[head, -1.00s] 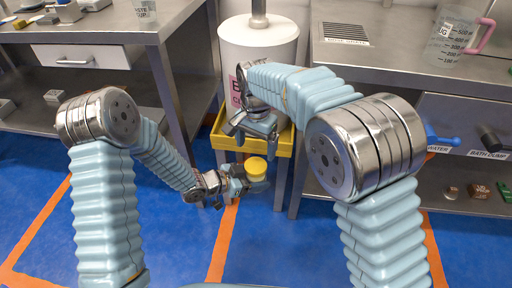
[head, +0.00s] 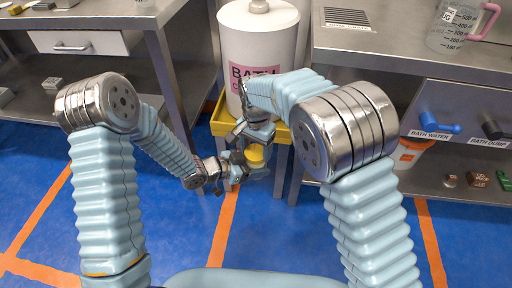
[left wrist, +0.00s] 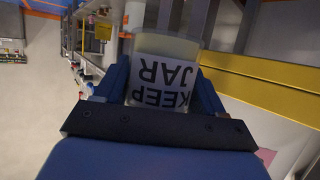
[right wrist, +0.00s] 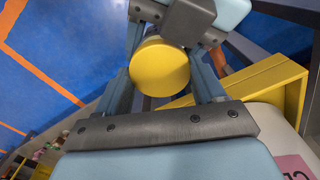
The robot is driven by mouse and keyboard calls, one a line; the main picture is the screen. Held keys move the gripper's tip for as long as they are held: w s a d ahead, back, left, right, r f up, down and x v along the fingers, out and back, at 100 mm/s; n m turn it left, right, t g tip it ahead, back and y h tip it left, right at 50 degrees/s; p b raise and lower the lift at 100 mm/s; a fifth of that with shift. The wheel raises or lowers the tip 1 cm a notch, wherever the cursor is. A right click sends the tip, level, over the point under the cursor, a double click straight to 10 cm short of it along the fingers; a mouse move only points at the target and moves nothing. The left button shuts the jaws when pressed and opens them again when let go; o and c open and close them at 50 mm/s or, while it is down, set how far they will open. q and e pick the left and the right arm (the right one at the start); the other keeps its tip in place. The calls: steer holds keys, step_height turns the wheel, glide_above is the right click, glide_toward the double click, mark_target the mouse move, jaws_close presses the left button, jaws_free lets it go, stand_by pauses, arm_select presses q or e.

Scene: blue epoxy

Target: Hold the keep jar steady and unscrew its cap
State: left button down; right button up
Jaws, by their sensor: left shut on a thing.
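The keep jar (left wrist: 165,75) shows in the left wrist view as a clear jar with a white KEEP JAR label, upside down in that picture. My left gripper (head: 238,164) is shut on the jar's sides, a finger on each side. The jar's yellow cap (head: 256,155) faces up in the head view. My right gripper (head: 253,143) is at the cap from above and behind. In the right wrist view the round cap (right wrist: 160,68) lies between the two open fingers; whether either touches it is unclear.
The blue floor in front is clear.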

steer(key=c, duration=0.5)
steer(key=n, duration=0.3)
steer(key=o, duration=1.1)
steer(key=shift+o, duration=0.2)
steer(key=shift+a+r, duration=0.1)
